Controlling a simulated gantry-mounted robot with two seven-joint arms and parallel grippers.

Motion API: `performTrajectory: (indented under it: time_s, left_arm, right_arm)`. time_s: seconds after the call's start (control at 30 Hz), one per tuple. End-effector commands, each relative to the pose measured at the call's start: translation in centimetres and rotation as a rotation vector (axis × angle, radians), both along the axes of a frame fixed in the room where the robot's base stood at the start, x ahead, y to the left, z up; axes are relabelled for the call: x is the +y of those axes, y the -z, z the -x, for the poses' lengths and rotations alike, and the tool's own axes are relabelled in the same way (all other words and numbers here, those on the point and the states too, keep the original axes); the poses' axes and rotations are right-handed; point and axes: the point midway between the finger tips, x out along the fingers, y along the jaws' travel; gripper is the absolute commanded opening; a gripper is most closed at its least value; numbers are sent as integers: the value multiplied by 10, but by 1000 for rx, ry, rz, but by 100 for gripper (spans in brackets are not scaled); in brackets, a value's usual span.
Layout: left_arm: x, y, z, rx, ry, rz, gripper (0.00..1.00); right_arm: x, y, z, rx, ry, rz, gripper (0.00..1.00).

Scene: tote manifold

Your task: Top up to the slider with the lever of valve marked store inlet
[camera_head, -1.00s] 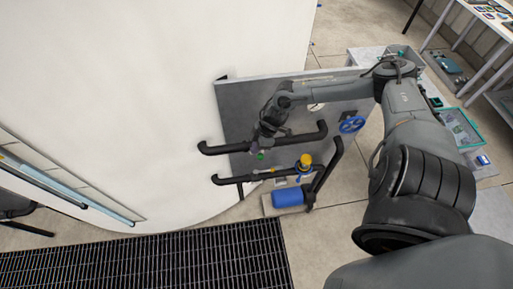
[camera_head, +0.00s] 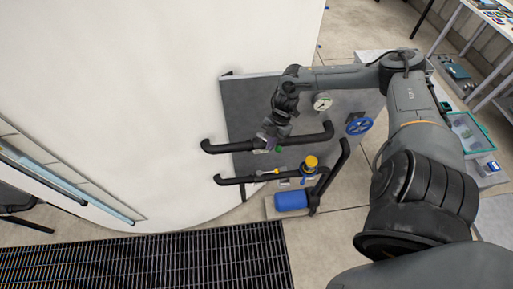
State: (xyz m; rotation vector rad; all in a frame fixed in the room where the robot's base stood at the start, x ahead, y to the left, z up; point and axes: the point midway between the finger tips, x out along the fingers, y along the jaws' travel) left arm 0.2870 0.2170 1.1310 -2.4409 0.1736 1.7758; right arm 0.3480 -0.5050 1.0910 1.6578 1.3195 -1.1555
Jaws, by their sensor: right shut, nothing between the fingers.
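A small lever with a yellow grip (camera_head: 267,172) sits on the lower black pipe (camera_head: 235,181) of the grey panel (camera_head: 240,105). My right gripper (camera_head: 270,146) is shut and empty. It is over the upper black pipe (camera_head: 225,147), above the lever in the picture and apart from it; I cannot tell whether it touches the pipe. A green bit shows beside its fingers. The store inlet marking and the slider cannot be made out at this size. My left gripper is not in view.
A blue handwheel (camera_head: 359,126) and a round gauge (camera_head: 322,102) are on the panel's right part. A yellow-capped fitting (camera_head: 311,162) and a blue cylinder (camera_head: 291,200) stand lower right. A teal-rimmed tote (camera_head: 470,132) is at the right. A dark floor grating (camera_head: 150,262) lies in front.

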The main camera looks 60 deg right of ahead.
Motion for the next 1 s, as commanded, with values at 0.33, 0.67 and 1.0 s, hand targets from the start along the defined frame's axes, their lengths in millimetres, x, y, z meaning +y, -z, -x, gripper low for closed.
performTrajectory:
  time_s: [0.33, 0.67, 1.0]
  left_arm:
    - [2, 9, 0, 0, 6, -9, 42]
    - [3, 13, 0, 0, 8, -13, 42]
    - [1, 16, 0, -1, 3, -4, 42]
  right_arm:
    - [-22, 1, 6, 2, -52, 2, 0]
    - [-39, 1, 5, 0, -50, 1, 0]
    - [-47, 1, 3, 0, -51, 1, 0]
